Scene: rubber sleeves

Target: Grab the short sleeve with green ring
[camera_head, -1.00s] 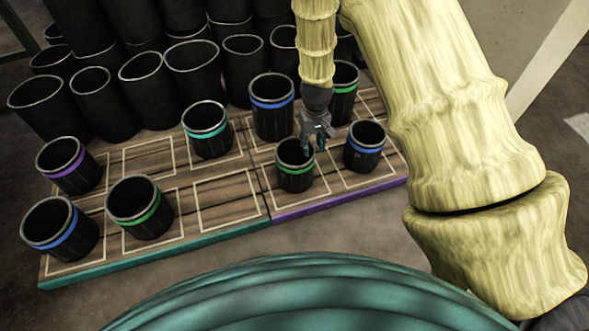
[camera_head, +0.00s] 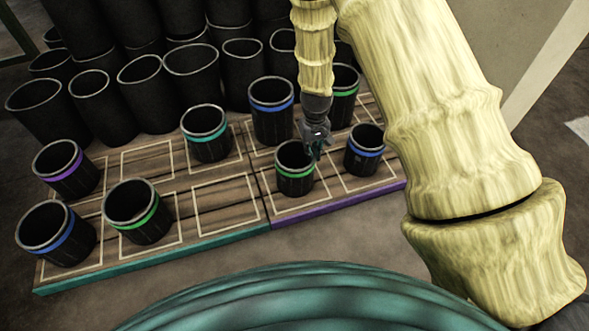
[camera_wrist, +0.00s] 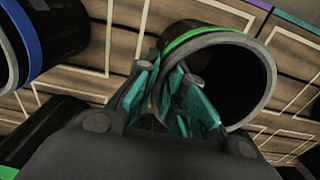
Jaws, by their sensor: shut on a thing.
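The short black sleeve with a green ring (camera_head: 294,183) stands upright on the purple-edged half of the wooden platform. My gripper (camera_head: 316,152) is at its right rim, pointing down. In the wrist view, my gripper's teal fingers (camera_wrist: 176,98) are shut on the wall of this sleeve (camera_wrist: 258,75), at the rim by the green ring. The exact contact is partly hidden by the fingers. Another green-ringed sleeve (camera_head: 150,226) stands on the teal-edged half. A taller green-ringed sleeve (camera_head: 343,108) stands behind my gripper.
A short blue-ringed sleeve (camera_head: 363,164) stands close on the right. A tall blue-ringed sleeve (camera_head: 271,126) stands just behind. Teal-ringed (camera_head: 208,151), purple-ringed (camera_head: 75,182) and blue-ringed (camera_head: 68,248) sleeves stand to the left. Many plain black sleeves (camera_head: 192,85) crowd the back.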

